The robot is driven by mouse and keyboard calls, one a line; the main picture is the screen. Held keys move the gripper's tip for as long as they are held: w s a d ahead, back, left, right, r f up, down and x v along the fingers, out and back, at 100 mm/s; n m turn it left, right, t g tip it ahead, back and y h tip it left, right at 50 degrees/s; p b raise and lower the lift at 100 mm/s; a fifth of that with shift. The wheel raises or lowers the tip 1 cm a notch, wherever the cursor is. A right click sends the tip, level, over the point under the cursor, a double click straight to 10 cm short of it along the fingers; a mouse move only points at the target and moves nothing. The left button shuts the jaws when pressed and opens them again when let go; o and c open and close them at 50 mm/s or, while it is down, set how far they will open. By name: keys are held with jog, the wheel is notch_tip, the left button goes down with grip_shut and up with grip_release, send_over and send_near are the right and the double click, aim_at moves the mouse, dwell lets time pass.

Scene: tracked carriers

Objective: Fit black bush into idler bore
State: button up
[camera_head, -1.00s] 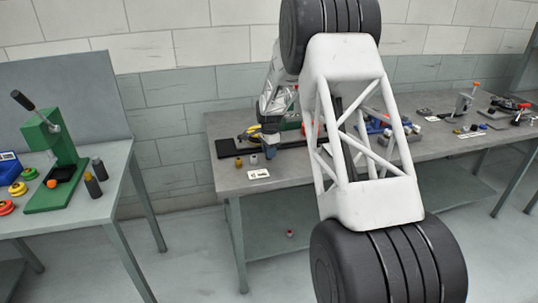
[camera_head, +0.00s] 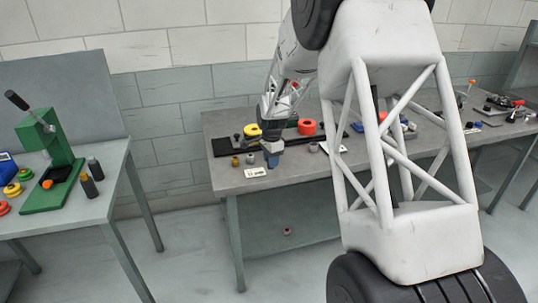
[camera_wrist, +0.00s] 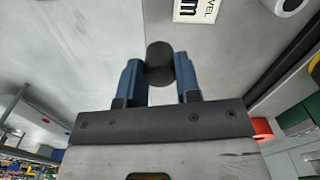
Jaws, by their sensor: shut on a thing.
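My gripper (camera_head: 271,158) is low over the front of the middle bench, beside a white label card. In the wrist view its two blue fingers (camera_wrist: 157,82) are shut on the black bush (camera_wrist: 159,62), a short dark cylinder that sticks out past the fingertips. In the head view the bush is too small to make out. A yellow idler-like wheel (camera_head: 252,131) and a red one (camera_head: 307,127) are at the back of this bench, behind the gripper. Their bores cannot be made out. The red one also shows at the right in the wrist view (camera_wrist: 262,128).
A brass piece (camera_head: 236,161) and a grey one (camera_head: 313,147) stand near the gripper, by the label card (camera_head: 255,172). A green press (camera_head: 48,160) stands on the left table with colored wheels and dark cylinders (camera_head: 95,168). A small red thing (camera_head: 287,231) lies below the bench.

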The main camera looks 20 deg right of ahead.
jog(key=shift+s+a+r, duration=0.1)
jog(key=shift+s, duration=0.9)
jog(key=shift+s+a+r, duration=0.1)
jog(key=shift+s, duration=0.9)
jog(key=shift+w, duration=0.1)
jog(key=w+r, duration=0.3)
jog(key=w, duration=0.4)
jog(key=w+r, duration=0.3)
jog(key=w, duration=0.4)
jog(key=shift+w+a+r, duration=0.2)
jog(key=shift+w+a, duration=0.15)
jog(key=shift+w, duration=0.05)
jog(key=shift+w, duration=0.1)
jog(key=shift+w+d+f, duration=0.2)
jog(key=shift+w+f, duration=0.05)
jog(key=shift+w, duration=2.35)
jog(key=shift+w+d+f, duration=0.2)
jog(key=shift+w+f, duration=0.05)
jog(key=shift+w, duration=2.4)
jog(key=shift+w+d+f, duration=0.2)
jog(key=shift+w+f, duration=0.05)
jog(key=shift+w, duration=2.35)
